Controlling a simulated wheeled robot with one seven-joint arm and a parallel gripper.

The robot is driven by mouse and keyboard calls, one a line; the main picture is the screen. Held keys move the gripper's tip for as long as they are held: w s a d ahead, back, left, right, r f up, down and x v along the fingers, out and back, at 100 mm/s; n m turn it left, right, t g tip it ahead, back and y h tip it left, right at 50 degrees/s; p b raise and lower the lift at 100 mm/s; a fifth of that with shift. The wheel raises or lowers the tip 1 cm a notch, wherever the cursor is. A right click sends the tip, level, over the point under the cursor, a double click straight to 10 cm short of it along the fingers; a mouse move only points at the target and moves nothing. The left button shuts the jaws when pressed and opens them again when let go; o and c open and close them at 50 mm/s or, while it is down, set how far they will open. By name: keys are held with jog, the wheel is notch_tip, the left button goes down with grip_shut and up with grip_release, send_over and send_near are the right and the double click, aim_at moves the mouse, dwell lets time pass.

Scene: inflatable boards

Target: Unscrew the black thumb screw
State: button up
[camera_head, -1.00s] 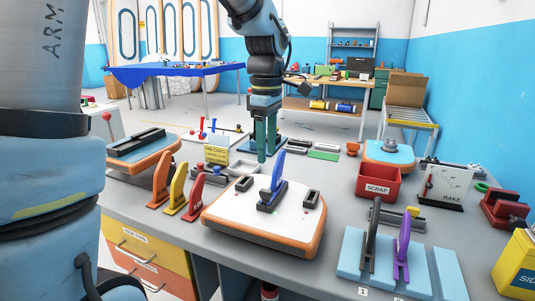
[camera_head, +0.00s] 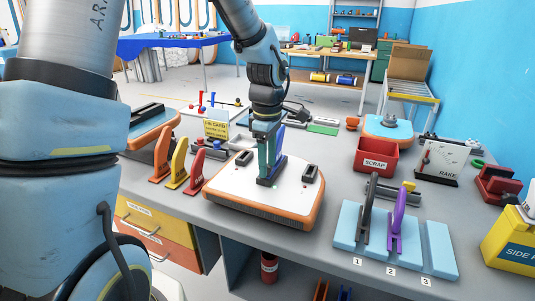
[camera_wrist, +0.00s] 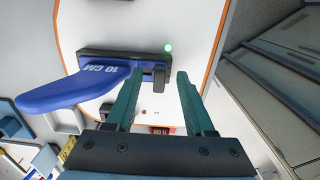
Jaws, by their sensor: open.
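The white board with an orange rim (camera_head: 225,190) lies on the bench. Its blue fin (camera_head: 280,142) stands in a black fin box; in the wrist view the fin (camera_wrist: 75,91) extends left from the box (camera_wrist: 115,58). A small dark block, apparently the black thumb screw (camera_wrist: 160,77), shows at the box's right end. My gripper (camera_head: 265,178) points down at the fin box, partly hiding the fin. In the wrist view my open gripper (camera_wrist: 160,72) has its green fingertips on either side of the screw, with visible gaps. Whether the tips reach its depth is unclear.
Orange, yellow and red fins (camera_head: 178,163) stand left of the board. A red scrap bin (camera_head: 376,156) is at right. A light-blue rack (camera_head: 350,225) holds a black and a purple fin in front right. A green dot (camera_wrist: 168,47) shows beside the fin box.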

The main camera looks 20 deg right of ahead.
grip_shut()
dwell(0.4)
dwell(0.4)
dwell(0.5)
jog(key=shift+f+n+b, duration=0.1)
jog(key=shift+n+b, duration=0.4)
jog(key=shift+n, duration=1.2)
